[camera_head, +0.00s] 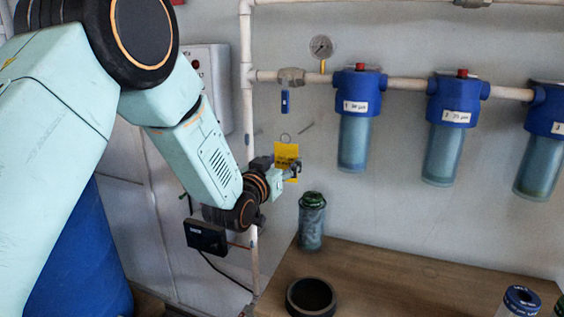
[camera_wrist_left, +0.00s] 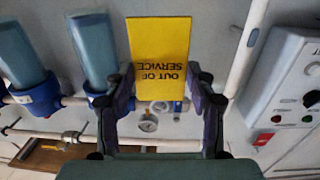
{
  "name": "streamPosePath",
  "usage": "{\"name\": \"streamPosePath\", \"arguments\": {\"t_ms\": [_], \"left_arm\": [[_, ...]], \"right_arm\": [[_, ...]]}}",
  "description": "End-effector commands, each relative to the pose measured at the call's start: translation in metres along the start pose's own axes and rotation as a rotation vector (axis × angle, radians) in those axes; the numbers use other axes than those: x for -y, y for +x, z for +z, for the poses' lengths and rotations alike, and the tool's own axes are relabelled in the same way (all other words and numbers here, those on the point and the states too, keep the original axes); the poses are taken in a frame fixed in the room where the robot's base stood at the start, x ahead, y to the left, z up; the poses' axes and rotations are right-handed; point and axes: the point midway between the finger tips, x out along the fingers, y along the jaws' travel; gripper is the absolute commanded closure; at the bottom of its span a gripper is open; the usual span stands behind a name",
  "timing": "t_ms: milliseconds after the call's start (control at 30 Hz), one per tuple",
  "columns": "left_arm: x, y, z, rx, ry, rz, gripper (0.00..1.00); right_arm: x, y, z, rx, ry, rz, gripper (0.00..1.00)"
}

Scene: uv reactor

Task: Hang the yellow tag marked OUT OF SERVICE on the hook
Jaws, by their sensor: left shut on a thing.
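The yellow tag (camera_head: 286,153) is upright in my left gripper (camera_head: 290,169), in front of the grey wall. A thin ring stands at its top edge. In the left wrist view the tag (camera_wrist_left: 160,45) reads OUT OF SERVICE, upside down, between the two fingers of the gripper (camera_wrist_left: 162,85), which is shut on it. A small thin grey piece (camera_head: 306,127) on the wall, just right of the ring, looks like the hook; it is too small to be sure. The ring looks apart from it. My right gripper is not in view.
Blue filter housings (camera_head: 358,105) hang on a white pipe to the right. A blue-handled valve (camera_head: 285,102) and a gauge (camera_head: 321,47) sit above the tag. A green-capped jar (camera_head: 312,220) and a black ring (camera_head: 311,297) stand on the wooden bench (camera_head: 400,285) below.

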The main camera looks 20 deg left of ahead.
Motion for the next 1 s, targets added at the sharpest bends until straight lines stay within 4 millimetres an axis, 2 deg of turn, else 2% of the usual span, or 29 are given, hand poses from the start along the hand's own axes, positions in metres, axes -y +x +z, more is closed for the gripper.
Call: {"name": "streamPosePath", "arguments": {"t_ms": [1000], "left_arm": [[-0.002,0.051,0.005,-0.002,0.0,0.001,0.66]], "right_arm": [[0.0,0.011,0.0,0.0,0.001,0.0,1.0]]}}
